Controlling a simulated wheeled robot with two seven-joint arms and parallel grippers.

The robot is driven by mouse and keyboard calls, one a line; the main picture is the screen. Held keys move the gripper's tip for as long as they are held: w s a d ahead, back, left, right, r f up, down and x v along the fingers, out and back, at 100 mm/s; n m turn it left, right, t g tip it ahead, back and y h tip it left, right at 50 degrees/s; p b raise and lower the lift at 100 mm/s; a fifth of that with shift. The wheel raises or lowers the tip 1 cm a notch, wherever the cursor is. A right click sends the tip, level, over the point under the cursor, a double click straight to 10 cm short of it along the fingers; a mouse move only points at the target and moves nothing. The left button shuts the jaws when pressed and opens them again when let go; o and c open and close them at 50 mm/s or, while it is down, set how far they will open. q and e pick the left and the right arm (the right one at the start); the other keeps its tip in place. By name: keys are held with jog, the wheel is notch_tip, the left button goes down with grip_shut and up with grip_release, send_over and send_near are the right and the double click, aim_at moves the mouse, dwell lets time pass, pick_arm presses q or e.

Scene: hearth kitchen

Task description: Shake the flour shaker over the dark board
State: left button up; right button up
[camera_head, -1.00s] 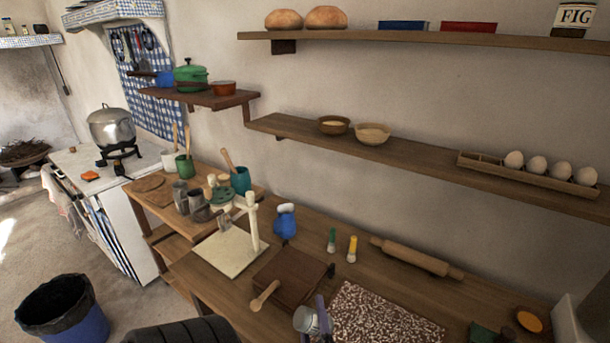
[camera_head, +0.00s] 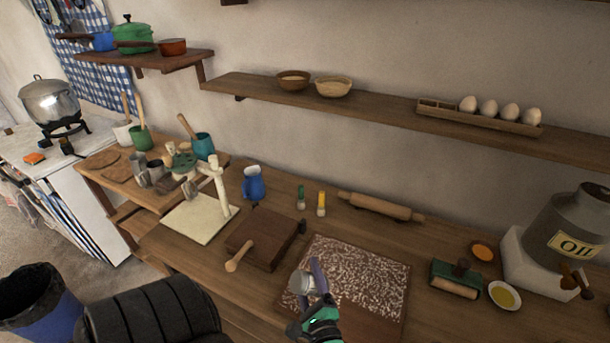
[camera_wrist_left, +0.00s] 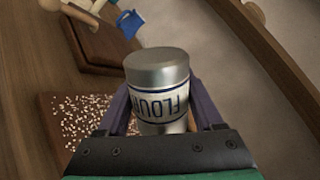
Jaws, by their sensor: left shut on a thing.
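My left gripper (camera_head: 312,277) is shut on the flour shaker (camera_head: 299,284), a silver can with a white band. In the left wrist view, the shaker (camera_wrist_left: 160,85) sits between the two purple fingers, with part of its blue FLOUR lettering visible. It is held over the left part of the dark board (camera_head: 372,328). White specks cover most of the board, with a bare strip along its near edge. The speckled board also shows in the left wrist view (camera_wrist_left: 80,125). The gap between shaker and board is hard to judge. My right gripper is out of view.
A brown block (camera_head: 262,236) with a wooden handle lies left of the board. Behind are a rolling pin (camera_head: 380,206), two small bottles (camera_head: 321,203) and a blue jug (camera_head: 253,183). To the right are a green scraper-like tool (camera_head: 456,279), a small bowl (camera_head: 504,295) and an oil can (camera_head: 570,235).

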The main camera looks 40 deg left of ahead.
pick_arm(q)
jog(key=w+d+b, duration=0.2)
jog(key=d, duration=0.5)
jog(key=w+d+b, duration=0.3)
jog(key=d, duration=0.4)
jog(key=shift+w+d, duration=0.15)
jog(key=shift+d, duration=0.2)
dwell(1.1)
